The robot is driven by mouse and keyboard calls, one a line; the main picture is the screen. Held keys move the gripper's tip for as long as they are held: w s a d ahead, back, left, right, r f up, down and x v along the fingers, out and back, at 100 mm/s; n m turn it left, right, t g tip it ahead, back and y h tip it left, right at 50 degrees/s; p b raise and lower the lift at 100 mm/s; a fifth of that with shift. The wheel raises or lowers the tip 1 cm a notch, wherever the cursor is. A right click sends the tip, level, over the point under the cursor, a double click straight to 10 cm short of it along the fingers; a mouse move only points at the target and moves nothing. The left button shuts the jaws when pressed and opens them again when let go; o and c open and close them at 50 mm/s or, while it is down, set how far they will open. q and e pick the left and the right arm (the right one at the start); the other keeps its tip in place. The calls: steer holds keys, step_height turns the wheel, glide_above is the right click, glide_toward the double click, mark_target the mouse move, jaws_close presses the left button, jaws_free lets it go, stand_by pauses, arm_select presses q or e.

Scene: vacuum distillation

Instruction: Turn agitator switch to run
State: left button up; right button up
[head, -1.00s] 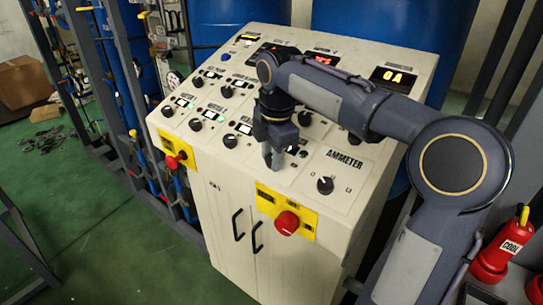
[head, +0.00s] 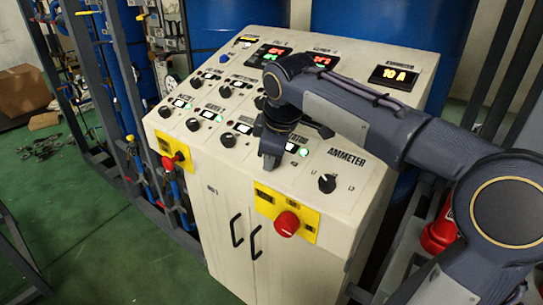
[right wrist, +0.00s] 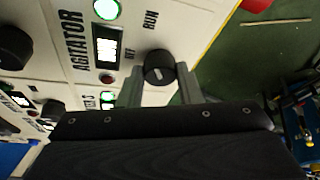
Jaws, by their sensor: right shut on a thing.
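The agitator switch (right wrist: 160,66) is a round black knob with a pale pointer line, beside the printed words AGITATOR and RUN in the right wrist view. My right gripper (right wrist: 161,80) is shut on this knob, one finger on each side. In the head view my right gripper (head: 270,160) points down at the front row of the sloped panel, left of the AMMETER knob (head: 327,184), and hides the agitator knob. A green lamp (right wrist: 107,9) and a lit white display (right wrist: 107,46) by the AGITATOR label are on. My left gripper is not in view.
The cream control cabinet (head: 225,200) carries several other black knobs. A red emergency button (head: 286,223) on a yellow plate sits on its front, below my gripper. A digital display (head: 395,76) reads 10 A. Blue drums (head: 390,30) stand behind.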

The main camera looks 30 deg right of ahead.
steer(key=shift+m, duration=0.3)
stand_by(0.4)
steer(key=o, duration=1)
steer(key=shift+c, duration=0.2)
steer(key=v, duration=0.7)
steer(key=shift+s+r, duration=0.25)
steer(key=shift+r, duration=0.1)
steer(key=shift+a, duration=0.1)
